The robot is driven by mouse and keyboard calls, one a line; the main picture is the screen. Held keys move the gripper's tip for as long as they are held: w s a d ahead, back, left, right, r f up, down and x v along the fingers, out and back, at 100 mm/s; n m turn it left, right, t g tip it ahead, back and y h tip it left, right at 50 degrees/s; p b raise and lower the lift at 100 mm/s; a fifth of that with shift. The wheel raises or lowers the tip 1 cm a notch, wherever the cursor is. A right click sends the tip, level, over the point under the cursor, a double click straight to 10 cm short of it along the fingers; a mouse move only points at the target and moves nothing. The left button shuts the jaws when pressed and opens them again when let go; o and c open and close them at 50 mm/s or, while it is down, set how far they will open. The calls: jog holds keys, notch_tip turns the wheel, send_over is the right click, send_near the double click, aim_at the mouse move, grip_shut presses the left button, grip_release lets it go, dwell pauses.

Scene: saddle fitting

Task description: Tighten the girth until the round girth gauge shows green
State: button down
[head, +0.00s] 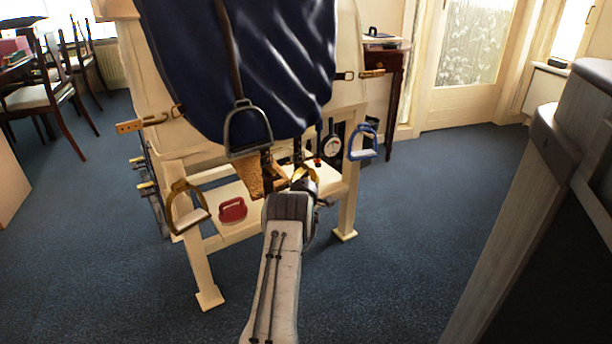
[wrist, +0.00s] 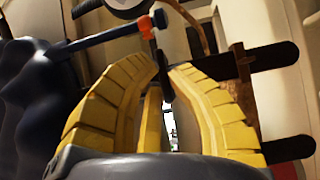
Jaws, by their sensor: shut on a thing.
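My gripper (head: 303,174) has yellow padded fingers and is under the front edge of the dark blue saddle covering (head: 245,65). In the wrist view the fingers (wrist: 164,76) close on a thin dark strap (wrist: 158,58); most of it is hidden between them. The round girth gauge (head: 331,146) hangs to the right of my gripper, with a dark rim and a pale face. Its reading is too small to tell, and I see no clear green. A tan woven piece (head: 250,176), perhaps the girth, hangs left of my gripper.
A grey stirrup (head: 247,130) hangs in front, a brass stirrup (head: 187,206) at left and a blue stirrup (head: 363,142) at right. The wooden stand's lower shelf holds a red object (head: 232,209). A cabinet (head: 545,210) stands close at right. Carpet between is clear.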

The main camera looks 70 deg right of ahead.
aim_at(306, 169)
jog(key=shift+r, duration=1.75)
jog(key=c, duration=1.2)
grip_release()
jog(key=shift+f, duration=0.1)
jog(key=shift+v, duration=0.8)
jog(key=v, duration=1)
jog(key=shift+a, duration=0.2)
jog(key=shift+s, duration=0.1)
